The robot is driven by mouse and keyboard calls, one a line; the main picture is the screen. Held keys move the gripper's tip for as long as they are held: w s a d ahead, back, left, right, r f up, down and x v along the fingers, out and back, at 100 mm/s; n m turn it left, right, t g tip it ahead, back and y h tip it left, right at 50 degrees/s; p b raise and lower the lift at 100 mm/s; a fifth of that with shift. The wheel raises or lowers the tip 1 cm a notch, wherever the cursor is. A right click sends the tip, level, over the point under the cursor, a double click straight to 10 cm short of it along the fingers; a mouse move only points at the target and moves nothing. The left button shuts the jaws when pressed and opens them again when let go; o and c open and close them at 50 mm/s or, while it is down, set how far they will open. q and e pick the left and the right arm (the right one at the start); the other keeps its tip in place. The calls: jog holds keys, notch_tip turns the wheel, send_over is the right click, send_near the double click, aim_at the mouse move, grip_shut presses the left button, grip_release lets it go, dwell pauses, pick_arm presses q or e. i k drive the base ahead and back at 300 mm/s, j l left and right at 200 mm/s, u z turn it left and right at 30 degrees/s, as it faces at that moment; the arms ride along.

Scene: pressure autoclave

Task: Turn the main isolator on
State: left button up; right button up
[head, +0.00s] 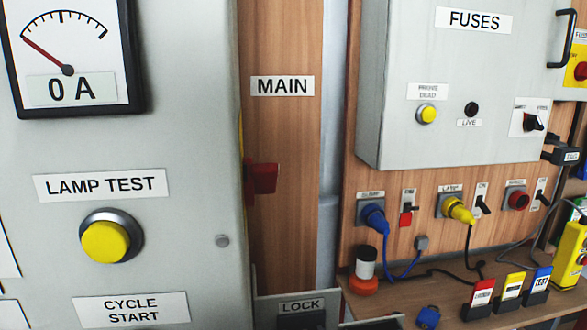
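A red handle (262,178) sticks out at the right edge of the large grey cabinet (200,60), below the MAIN label (282,86) on the wooden panel. A thin strip of yellow shows on the cabinet's side just above the handle. The handle is seen nearly edge-on, and most of its mounting is hidden by the cabinet's edge, so I cannot tell its on or off position. The ammeter (68,55) on the cabinet reads 0 A, with its needle at the left of the scale. Neither of my grippers is in view.
A yellow LAMP TEST button (105,241) is on the cabinet front. A grey FUSES box (450,80) hangs at the right, above blue and yellow plugs with cables. A shelf (400,297) below holds several coloured tags. A LOCK-labelled grey part (298,305) is below the handle.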

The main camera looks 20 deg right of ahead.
aim_at(262, 179)
jog(key=l, duration=0.65)
jog(key=k+l, duration=0.1)
jog(key=l, duration=0.3)
jog(key=k+l+u, duration=0.1)
jog(key=l, duration=0.35)
jog(key=k+l, duration=0.15)
jog(key=l, duration=0.25)
jog(key=k+l+u, duration=0.1)
jog(key=l, duration=0.3)
jog(key=k+l, duration=0.2)
jog(key=l, duration=0.2)
jog(key=k+l+u, duration=0.1)
jog(key=l, duration=0.3)
